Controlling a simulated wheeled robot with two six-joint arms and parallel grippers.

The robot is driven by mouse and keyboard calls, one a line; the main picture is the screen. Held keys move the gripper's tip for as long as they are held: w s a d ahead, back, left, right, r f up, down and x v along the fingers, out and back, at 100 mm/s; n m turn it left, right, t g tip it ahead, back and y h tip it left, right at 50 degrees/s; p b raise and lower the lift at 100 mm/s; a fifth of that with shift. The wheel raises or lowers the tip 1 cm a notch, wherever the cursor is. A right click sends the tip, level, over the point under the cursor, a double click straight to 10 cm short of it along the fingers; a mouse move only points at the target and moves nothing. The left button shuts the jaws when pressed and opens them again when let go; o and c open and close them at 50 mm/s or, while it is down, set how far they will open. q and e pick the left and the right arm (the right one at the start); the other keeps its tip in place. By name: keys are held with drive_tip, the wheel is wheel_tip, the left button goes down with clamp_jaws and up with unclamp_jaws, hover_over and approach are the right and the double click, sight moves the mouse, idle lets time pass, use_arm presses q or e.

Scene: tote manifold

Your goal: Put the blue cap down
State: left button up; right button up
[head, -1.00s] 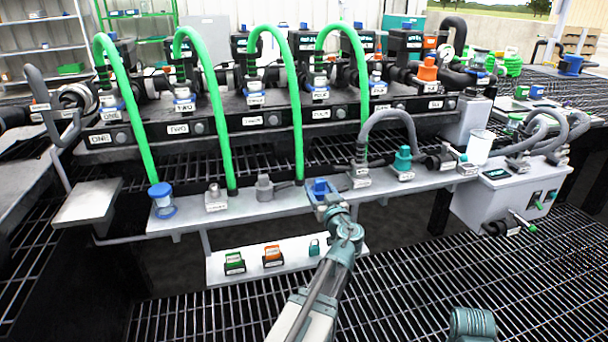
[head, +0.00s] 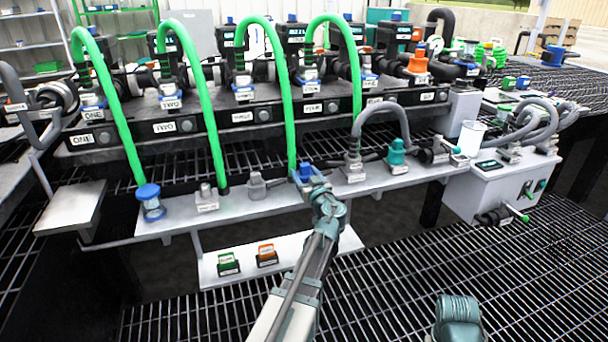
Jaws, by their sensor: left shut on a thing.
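A small blue cap (head: 306,172) is between the jaws of my left gripper (head: 310,182). The gripper is shut on it at the grey shelf (head: 275,198), right of a grey capless-looking fitting (head: 257,186). The jaws and wrist hide the shelf directly below, so I cannot tell whether the cap touches it.
Green hoses arch from the numbered black manifold (head: 230,118); one hangs close behind the cap. A grey hose (head: 382,112) and a teal fitting (head: 397,156) stand to the right. A lower shelf (head: 210,270) holds green and orange labelled blocks.

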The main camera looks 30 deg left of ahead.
use_arm(q)
drive_tip(key=shift+f, duration=0.25)
drive_tip(key=o, duration=1.5)
drive_tip(key=shift+r, duration=0.1)
drive_tip(key=shift+r, duration=0.1)
drive_tip(key=shift+s+d, duration=0.2)
drive_tip(key=shift+s, duration=0.05)
drive_tip(key=v, duration=1.1)
drive_tip(key=shift+s+d, duration=0.15)
drive_tip(key=shift+d, duration=0.05)
